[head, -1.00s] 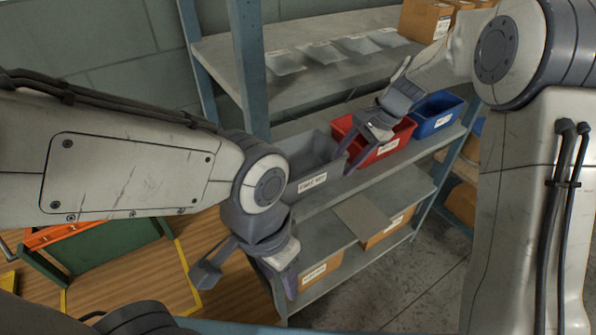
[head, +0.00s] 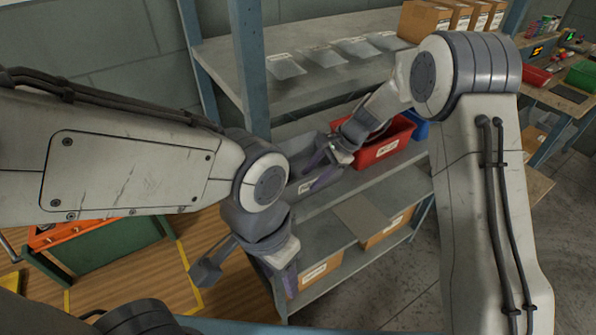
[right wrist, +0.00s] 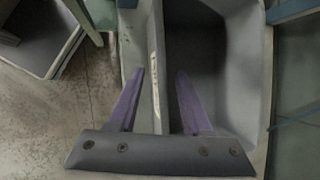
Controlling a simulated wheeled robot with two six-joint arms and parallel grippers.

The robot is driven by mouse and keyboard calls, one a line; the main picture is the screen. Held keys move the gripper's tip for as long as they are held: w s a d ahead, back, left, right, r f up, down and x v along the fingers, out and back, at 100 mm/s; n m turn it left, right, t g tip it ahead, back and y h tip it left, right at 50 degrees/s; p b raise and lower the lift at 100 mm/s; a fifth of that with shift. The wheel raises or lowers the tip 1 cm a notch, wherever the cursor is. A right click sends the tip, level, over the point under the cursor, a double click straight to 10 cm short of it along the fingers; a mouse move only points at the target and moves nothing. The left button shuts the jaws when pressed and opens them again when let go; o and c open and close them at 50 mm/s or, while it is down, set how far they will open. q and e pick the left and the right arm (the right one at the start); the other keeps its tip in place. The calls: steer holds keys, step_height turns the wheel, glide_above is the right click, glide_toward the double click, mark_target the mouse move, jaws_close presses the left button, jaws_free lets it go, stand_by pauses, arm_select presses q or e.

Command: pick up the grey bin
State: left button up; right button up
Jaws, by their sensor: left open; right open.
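The grey bin (head: 297,142) sits on the middle shelf, left of the red bin, partly hidden by both my arms. My right gripper (head: 322,168) is open at its labelled front side. In the right wrist view, the bin (right wrist: 212,60) is below my right gripper (right wrist: 160,74), and its labelled wall lies between the two fingers. One finger is on the outer side and the other over the bin's inside. I cannot tell whether they touch the wall. The bin looks empty. My left gripper (head: 245,274) is open and empty, low in front of the shelf.
The red bin (head: 382,150) stands right of the grey bin, with a blue bin (head: 421,128) beyond, mostly hidden by my right arm. A blue shelf post (head: 250,70) rises at the left. Cardboard boxes (head: 318,272) stand on the shelf below. The upper shelf (head: 300,92) overhangs behind.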

steer(key=shift+a+f, duration=0.1)
steer(key=shift+f, duration=0.05)
jaws_close()
stand_by(1.4)
